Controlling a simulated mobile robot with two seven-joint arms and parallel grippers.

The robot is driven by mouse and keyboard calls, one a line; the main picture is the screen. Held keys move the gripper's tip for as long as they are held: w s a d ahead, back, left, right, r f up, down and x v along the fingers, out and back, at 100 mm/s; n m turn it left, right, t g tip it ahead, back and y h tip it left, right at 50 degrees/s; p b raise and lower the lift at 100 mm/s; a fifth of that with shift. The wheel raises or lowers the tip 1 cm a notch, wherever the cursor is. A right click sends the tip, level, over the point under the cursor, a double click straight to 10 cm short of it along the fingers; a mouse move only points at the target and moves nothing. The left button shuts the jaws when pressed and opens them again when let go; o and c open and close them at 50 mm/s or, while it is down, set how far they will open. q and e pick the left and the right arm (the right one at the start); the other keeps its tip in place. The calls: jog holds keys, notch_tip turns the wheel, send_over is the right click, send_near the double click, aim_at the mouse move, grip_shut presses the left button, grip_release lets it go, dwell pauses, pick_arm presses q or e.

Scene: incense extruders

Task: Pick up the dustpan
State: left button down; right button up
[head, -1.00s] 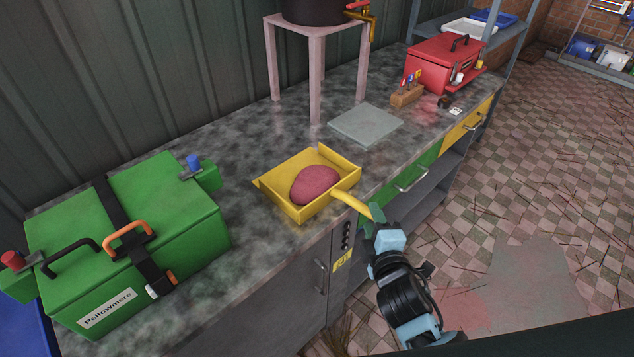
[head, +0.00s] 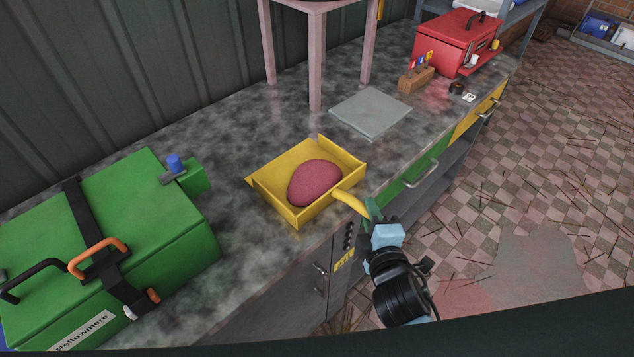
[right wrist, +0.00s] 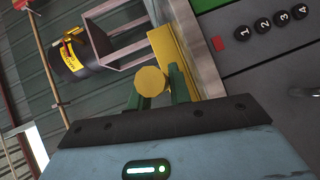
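The yellow dustpan (head: 272,199) sits on the dark mottled worktop near its front edge, with a dark pink rounded lump (head: 315,183) in its pan. Its yellow handle (head: 349,201) sticks out over the front edge. My right gripper (head: 371,209) is at the handle's end. In the right wrist view, the round handle end (right wrist: 152,81) sits between the two green fingers (right wrist: 157,90), which appear closed against its sides. The pan (right wrist: 174,62) shows beyond them. No clear gap shows under the pan. My left gripper is not in view.
A green case (head: 150,215) labelled Pellowmere stands left of the dustpan. A grey slab (head: 370,113), a wooden block with small tools (head: 416,80) and a red box (head: 457,42) lie to the right. A pink stand (head: 316,60) is behind. The cabinet front is below.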

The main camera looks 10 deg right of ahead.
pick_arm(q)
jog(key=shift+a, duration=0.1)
pick_arm(e)
grip_shut()
